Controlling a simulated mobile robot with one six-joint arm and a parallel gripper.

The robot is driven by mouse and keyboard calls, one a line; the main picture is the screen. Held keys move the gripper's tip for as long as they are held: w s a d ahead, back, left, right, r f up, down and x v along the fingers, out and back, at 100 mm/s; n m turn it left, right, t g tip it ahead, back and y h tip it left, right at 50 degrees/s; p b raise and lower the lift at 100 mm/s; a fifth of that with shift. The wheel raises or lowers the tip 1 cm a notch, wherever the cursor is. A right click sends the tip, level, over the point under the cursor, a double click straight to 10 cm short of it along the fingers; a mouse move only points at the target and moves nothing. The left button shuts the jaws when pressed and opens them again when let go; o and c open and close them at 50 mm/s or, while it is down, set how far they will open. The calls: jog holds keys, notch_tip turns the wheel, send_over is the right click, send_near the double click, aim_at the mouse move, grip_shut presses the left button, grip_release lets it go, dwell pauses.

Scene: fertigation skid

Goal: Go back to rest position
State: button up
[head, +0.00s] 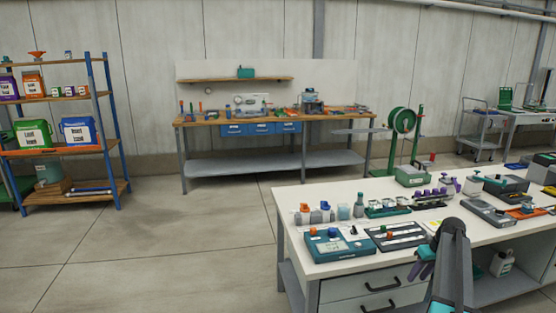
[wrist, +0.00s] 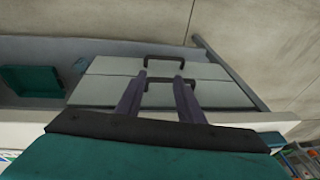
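My gripper (wrist: 160,76) has its two dark purple fingers apart with nothing held between them in the wrist view. Beyond the fingers are the grey drawer fronts (wrist: 110,90) of the white-topped table, with dark handles. The lower handle in the picture appears behind the gap between the fingers; I cannot tell the distance. In the head view my gripper (head: 420,268) shows partly behind my grey arm, at the table's front side near the drawers (head: 350,287).
The white table (head: 305,225) carries a teal case (head: 338,246), a black tray (head: 397,237), bottles and several small parts near my arm. A blue shelf rack (head: 108,115) and a wooden workbench (head: 335,116) stand farther back. The floor left of the table is clear.

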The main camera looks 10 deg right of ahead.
jog(key=s+a+f+g, duration=0.2)
jog(key=s+a+f, duration=0.2)
jog(key=a+f, duration=0.95)
jog(key=s+a+f+g, duration=0.2)
jog(key=s+a+f, duration=0.2)
jog(key=a+f, duration=0.95)
jog(key=s+a+f+g, duration=0.2)
jog(key=s+a+f, duration=0.2)
jog(key=s+a, duration=0.7)
jog(key=s+a+f+g+h, duration=0.1)
jog(key=s+a+f, duration=0.3)
jog(key=s+a, duration=0.8)
jog(key=s+g, duration=0.1)
jog(key=s, duration=0.5)
jog(key=shift+s+f, duration=0.2)
jog(key=shift+f, duration=0.1)
